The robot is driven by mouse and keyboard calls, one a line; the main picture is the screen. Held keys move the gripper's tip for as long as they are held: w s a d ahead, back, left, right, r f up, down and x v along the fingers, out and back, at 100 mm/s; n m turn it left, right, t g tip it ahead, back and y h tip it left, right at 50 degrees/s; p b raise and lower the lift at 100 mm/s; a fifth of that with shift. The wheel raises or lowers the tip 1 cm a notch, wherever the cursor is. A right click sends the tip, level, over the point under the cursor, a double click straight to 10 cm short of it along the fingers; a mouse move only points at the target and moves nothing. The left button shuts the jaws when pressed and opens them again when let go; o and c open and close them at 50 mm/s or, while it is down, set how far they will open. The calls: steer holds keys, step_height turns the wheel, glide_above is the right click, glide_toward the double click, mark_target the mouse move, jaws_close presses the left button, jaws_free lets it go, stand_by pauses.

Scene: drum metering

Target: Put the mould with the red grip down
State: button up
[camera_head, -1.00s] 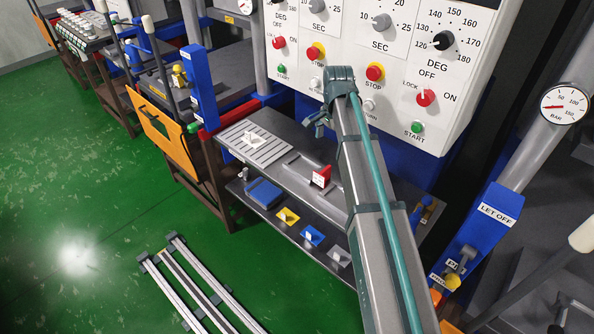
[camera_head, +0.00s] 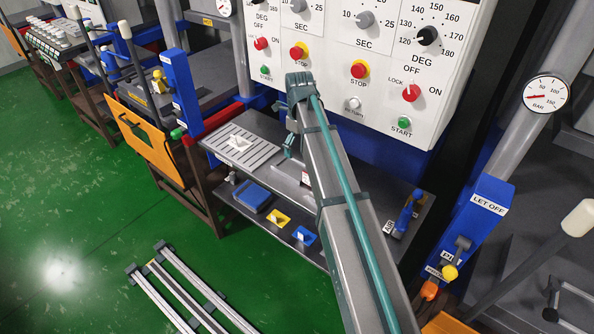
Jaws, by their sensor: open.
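My gripper (camera_head: 291,150) is open at the end of my arm, above and a little left of the red grip. Its fingers are small and partly hidden, and I see nothing held between them. I cannot tell how far above the shelf they are.
A slotted grey rack (camera_head: 262,151) with a white piece (camera_head: 239,142) lies left on the upper shelf. A control panel (camera_head: 345,75) stands close behind my arm.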

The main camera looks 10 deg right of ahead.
mark_target(299, 171)
steer(key=shift+f+p, duration=1.3)
steer(key=shift+f, duration=3.5)
steer(key=c, duration=1.2)
steer(key=shift+c, duration=1)
steer(key=shift+r, duration=0.15)
